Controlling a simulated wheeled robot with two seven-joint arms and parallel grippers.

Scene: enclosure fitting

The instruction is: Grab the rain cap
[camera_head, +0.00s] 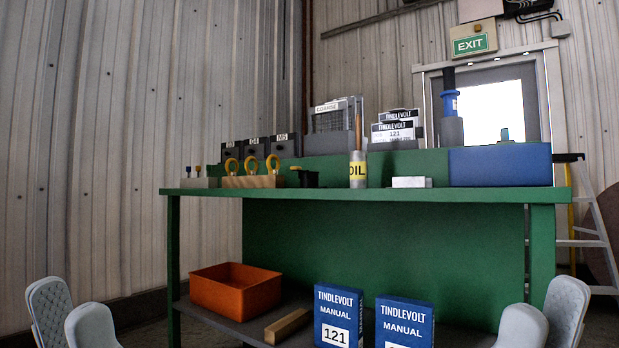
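I cannot single out the rain cap for certain among the items on the green workbench (420,195). A small black cup-like item (308,178) stands near the middle of the bench top. A blue fitting (450,102) on a grey holder stands upright at the back right. My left gripper (69,312) is at the bottom left, with its pale pads apart and nothing seen between them. My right gripper (544,315) is at the bottom right, also apart and empty. Both are below bench-top height and clear of the items.
On the lower shelf are an orange bin (235,288), a wooden bar (288,326) and blue manuals (404,318). A ladder (596,220) stands right.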

